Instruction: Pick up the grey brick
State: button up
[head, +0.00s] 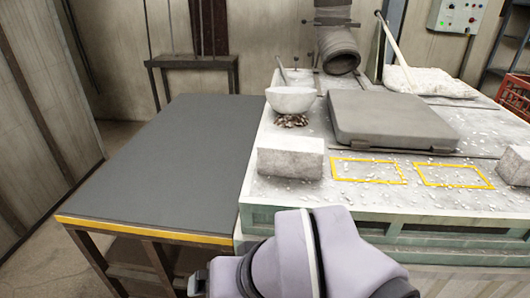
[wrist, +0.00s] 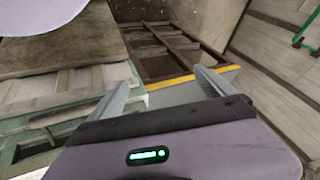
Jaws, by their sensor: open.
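A light grey brick (head: 290,158) lies on the front left of the white, speckled worktop. A second pale grey brick (head: 515,165) is cut off at the right edge of the head view; I cannot tell which one the task names. My gripper (wrist: 163,77) is open and empty in the wrist view, its two fingers spread apart. Past the fingers are the dark table's yellow edge and the floor, with no brick between them. In the head view my arm is in front of the worktop, and the fingers are not clearly seen.
Two yellow outlined rectangles (head: 368,159) are marked right of the brick. A pale bowl (head: 291,99) stands over dark coals behind it. A thick grey slab (head: 385,112) lies behind the rectangles. The dark table (head: 165,160) on the left is bare.

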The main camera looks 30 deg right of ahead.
jog(key=w+r+m+p, duration=0.2)
jog(key=w+r, duration=0.1)
jog(key=r, duration=0.1)
notch_tip(320, 180, up, 15)
jog(key=m+g+y+p, duration=0.1)
jog(key=m+g+p, duration=0.2)
jog(key=m+p, duration=1.55)
send_over(295, 142)
jog(key=s, duration=0.3)
jog(key=d+f+m+p, duration=0.2)
jog(key=d, duration=0.2)
jog(key=shift+n, duration=0.25)
jog(key=b+x, duration=0.2)
jog(key=x, duration=0.9)
jog(key=shift+a+f, duration=0.2)
jog(key=shift+a, duration=0.05)
jog(key=x, duration=0.4)
jog(key=b+x, duration=0.1)
jog(key=x, duration=0.1)
jog(key=shift+w+a, duration=0.1)
jog(key=shift+a, duration=0.3)
jog(key=shift+r, duration=0.1)
jog(key=shift+c, duration=0.8)
grip_shut()
